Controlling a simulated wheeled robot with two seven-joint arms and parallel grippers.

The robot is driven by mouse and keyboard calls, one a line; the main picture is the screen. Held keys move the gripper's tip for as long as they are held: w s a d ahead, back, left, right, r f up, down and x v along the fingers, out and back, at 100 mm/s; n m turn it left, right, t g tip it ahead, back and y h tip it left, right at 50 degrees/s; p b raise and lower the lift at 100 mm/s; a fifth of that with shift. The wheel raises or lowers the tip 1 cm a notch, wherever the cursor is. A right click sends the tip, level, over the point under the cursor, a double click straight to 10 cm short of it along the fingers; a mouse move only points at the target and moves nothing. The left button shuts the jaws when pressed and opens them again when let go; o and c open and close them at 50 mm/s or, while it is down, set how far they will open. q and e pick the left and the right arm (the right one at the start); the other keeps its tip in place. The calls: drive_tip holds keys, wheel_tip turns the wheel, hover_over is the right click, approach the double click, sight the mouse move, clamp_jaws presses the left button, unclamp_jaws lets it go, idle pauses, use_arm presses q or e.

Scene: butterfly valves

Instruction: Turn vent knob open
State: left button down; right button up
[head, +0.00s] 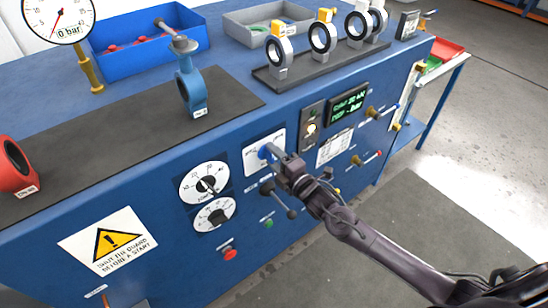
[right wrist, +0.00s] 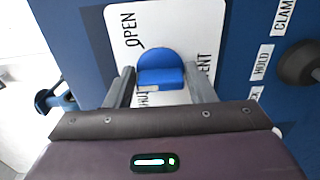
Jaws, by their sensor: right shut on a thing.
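The blue vent knob (head: 266,152) sits on a white label plate (head: 255,162) on the front of the blue bench. In the right wrist view the round knob (right wrist: 160,62) has a raised grip bar, and the plate (right wrist: 190,22) reads OPEN at upper left. Part of a word ending in ENT shows at right, and letters by the knob's lower left are partly hidden. My right gripper (head: 277,157) is shut on the knob; in its wrist view the gripper's fingers (right wrist: 160,82) stand on either side of the bar. My left gripper is not in view.
A black lever handle (head: 279,199) lies just below my right gripper, labelled HOLD and CLAMP nearby in the wrist view. Dials (head: 205,184) are to the left, a green display (head: 347,103) to the right. Valves stand on the bench top. Grey floor is open at right.

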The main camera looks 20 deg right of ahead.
drive_tip(key=m, duration=1.2)
drive_tip(key=shift+a+f+p, duration=0.1)
drive_tip(key=shift+f+p, duration=0.15)
drive_tip(key=shift+p, duration=0.15)
drive_tip(key=shift+s, duration=0.1)
drive_tip(key=o, duration=0.8)
drive_tip(key=shift+o, duration=0.2)
drive_tip(key=b+v, duration=0.1)
drive_tip(key=v, duration=0.6)
drive_tip(key=shift+s+b, duration=0.35)
